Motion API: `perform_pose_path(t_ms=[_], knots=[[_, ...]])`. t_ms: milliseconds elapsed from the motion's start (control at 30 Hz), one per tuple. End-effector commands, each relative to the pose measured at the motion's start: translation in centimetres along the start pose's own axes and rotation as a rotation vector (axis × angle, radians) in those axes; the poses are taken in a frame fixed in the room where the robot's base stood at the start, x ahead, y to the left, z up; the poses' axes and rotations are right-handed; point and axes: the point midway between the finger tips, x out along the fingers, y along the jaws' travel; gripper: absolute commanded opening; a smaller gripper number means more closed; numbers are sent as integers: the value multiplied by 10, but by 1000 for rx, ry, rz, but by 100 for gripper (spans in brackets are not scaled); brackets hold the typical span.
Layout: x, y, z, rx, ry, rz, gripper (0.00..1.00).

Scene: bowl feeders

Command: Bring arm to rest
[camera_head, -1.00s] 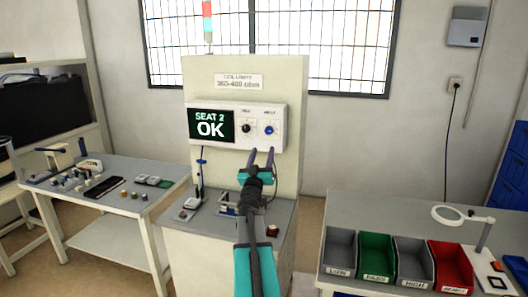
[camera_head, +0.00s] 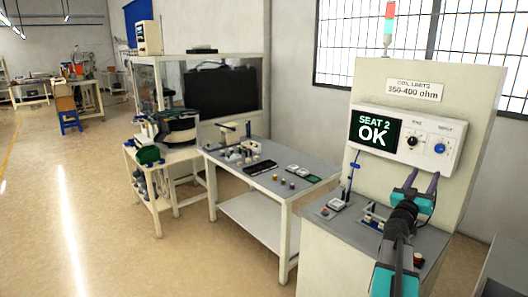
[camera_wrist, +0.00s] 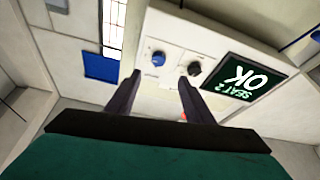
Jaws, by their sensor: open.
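My gripper (camera_head: 423,181) is at the right of the head view, raised in front of the test station's panel. Its two dark fingers stand apart with nothing between them. In the wrist view the open fingers (camera_wrist: 158,98) point toward the panel (camera_wrist: 200,45), which looks tilted there. The panel (camera_head: 408,153) has a screen (camera_head: 374,131) reading "SEAT 2 OK" and two knobs, one black and one blue. I cannot tell the exact gap between the fingertips and the panel.
The station's grey top (camera_head: 345,232) holds small fixtures below my arm. A side table (camera_head: 238,168) with small parts stands to its left, then a cart (camera_head: 143,160) with a round machine. Open floor (camera_head: 100,220) lies at the left. A red, white and green light (camera_head: 389,22) tops the station.

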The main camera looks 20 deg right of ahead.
Motion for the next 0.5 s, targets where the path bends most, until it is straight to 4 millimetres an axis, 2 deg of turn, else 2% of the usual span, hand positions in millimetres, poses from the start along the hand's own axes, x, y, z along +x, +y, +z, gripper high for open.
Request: perform_pose_path(t_ms=[133,233,367,500], knots=[[-4,-17,-4,8,2,-20,48],[-14,-43,1,14,-6,-52,48],[-37,-92,15,23,-28,-116,48],[-72,-149,35,27,-59,-195,48]])
